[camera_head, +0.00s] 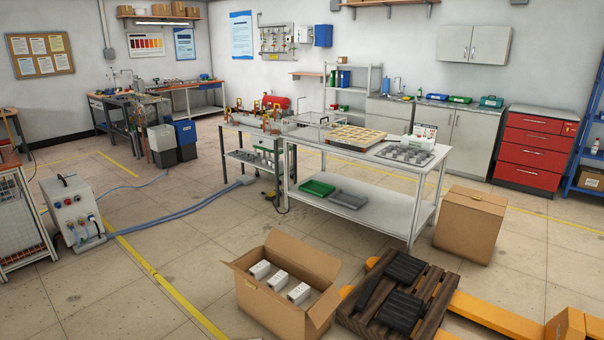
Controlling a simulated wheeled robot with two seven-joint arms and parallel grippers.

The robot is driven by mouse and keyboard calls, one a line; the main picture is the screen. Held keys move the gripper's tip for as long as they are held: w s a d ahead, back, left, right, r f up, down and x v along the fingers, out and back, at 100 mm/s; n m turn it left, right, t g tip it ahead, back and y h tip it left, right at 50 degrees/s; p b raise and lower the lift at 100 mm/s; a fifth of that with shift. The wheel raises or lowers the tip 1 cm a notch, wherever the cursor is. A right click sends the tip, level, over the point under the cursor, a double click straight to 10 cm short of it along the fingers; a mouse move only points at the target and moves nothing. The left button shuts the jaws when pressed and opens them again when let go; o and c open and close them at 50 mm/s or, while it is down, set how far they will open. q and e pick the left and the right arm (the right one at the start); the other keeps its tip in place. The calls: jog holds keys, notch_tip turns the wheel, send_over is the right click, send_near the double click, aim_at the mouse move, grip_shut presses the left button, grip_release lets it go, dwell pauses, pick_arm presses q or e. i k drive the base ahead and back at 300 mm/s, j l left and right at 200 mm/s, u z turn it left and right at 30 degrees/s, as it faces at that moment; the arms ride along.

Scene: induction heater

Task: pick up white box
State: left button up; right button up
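Three small white boxes show inside an open cardboard carton on the floor at the lower middle. One white box (260,269) is at the back left, another white box (278,280) is in the middle, and a third white box (299,293) is at the front right. The carton (268,312) has its flaps spread open. A white item with coloured marks (425,132) stands on the workbench; I cannot tell what it is. Neither of my grippers is in view.
The white workbench (385,166) stands behind the carton. A wooden pallet with black slabs (402,310) lies right of the carton. A closed cardboard box (470,225) stands behind the pallet. A white machine with hoses (72,210) is at left. Floor left of the carton is clear.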

aim_at(262, 269)
jog(key=i+z, duration=0.4)
jog(key=i, duration=0.65)
